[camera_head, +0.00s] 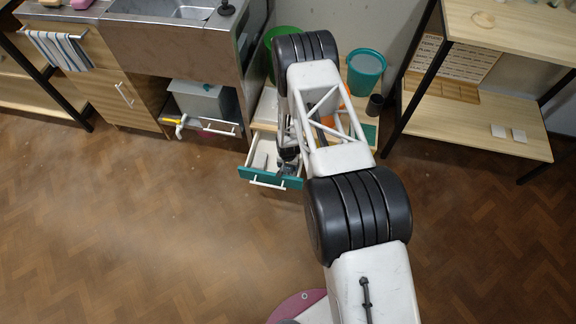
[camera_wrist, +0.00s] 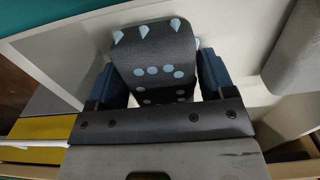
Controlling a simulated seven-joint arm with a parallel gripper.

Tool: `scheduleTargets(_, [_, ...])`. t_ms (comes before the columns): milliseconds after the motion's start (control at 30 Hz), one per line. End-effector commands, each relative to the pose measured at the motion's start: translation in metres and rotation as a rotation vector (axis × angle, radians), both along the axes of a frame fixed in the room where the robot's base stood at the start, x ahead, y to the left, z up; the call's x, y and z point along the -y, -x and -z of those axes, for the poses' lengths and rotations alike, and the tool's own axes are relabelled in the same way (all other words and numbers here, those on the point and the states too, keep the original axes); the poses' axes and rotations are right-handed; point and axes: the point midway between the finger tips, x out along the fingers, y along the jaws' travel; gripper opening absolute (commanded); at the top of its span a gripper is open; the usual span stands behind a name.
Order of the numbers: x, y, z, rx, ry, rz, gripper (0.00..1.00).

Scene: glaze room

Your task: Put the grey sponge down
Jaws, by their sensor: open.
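A dark grey block with pale blue dots and spots, which looks like the grey sponge (camera_wrist: 155,42), is between my gripper's two dark blue fingers (camera_wrist: 158,72) in the wrist view. My gripper is open around it; I cannot tell whether either finger touches it. The block is over or on a pale surface, and its lower part is hidden by my gripper body. In the head view my gripper (camera_head: 288,165) is low at the open teal-fronted drawer (camera_head: 258,175), mostly hidden by my arm. A second, plain grey block (camera_wrist: 294,50) lies at the right of the wrist view.
The white-walled drawer is pulled out, with a pale grey item (camera_head: 261,159) inside at left. A teal bucket (camera_head: 366,70) and a green bin (camera_head: 283,40) stand behind. A shelf (camera_head: 480,125) is at the right. A sink cabinet (camera_head: 165,40) is at the left.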

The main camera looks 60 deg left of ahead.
Motion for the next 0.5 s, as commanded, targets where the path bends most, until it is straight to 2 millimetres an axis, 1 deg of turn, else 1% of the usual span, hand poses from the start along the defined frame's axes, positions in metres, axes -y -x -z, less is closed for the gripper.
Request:
scheduleTargets(267, [0.0,0.0,-0.019,0.0,0.0,0.0,0.76])
scheduleTargets(500, [0.0,0.0,-0.043,0.0,-0.001,0.0,0.76])
